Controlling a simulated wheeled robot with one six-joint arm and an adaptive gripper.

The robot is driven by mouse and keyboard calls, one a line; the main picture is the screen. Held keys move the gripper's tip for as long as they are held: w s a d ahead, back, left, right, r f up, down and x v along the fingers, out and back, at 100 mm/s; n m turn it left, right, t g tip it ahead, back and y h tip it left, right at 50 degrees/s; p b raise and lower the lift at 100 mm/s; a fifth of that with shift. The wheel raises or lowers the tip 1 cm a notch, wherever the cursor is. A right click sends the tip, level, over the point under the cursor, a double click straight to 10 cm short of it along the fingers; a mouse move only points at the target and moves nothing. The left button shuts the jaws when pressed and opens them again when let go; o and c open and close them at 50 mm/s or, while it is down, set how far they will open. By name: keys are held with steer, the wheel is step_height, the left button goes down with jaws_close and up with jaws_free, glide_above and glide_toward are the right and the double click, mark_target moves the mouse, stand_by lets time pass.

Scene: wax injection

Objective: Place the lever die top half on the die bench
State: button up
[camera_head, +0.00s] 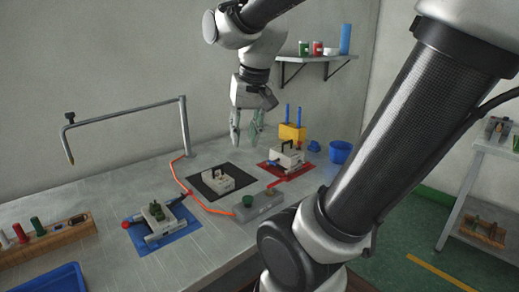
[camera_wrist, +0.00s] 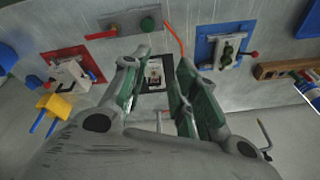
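A pale die block (camera_head: 218,182) sits on the black mat (camera_head: 242,181) mid-bench; it appears between my fingers in the wrist view (camera_wrist: 155,74). I cannot tell for sure whether it is the lever die top half. Another pale die (camera_head: 287,156) with a dark handle sits on the red mat (camera_head: 302,174). A third die (camera_head: 158,214) with a green part and metal bars is on the blue mat (camera_head: 182,234). The grey die bench (camera_head: 110,188) carries them all. My gripper (camera_head: 245,143) is open and empty above the bench, behind the black mat; it also shows in the wrist view (camera_wrist: 155,92).
A grey box with a green knob (camera_head: 260,203) stands in front of the black mat, with an orange hose. A yellow holder (camera_head: 292,132), blue cup (camera_head: 341,152), bent metal arm (camera_head: 125,110), wooden rack (camera_head: 45,241) and blue tray (camera_head: 50,283) stand around. A shelf (camera_head: 325,59) is on the wall.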

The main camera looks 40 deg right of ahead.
steer(key=s+f+n+t, duration=0.1)
steer(key=s+f+n, duration=0.1)
steer(key=s+n, duration=0.2)
steer(key=s, duration=0.3)
steer(key=shift+a+n, duration=0.3)
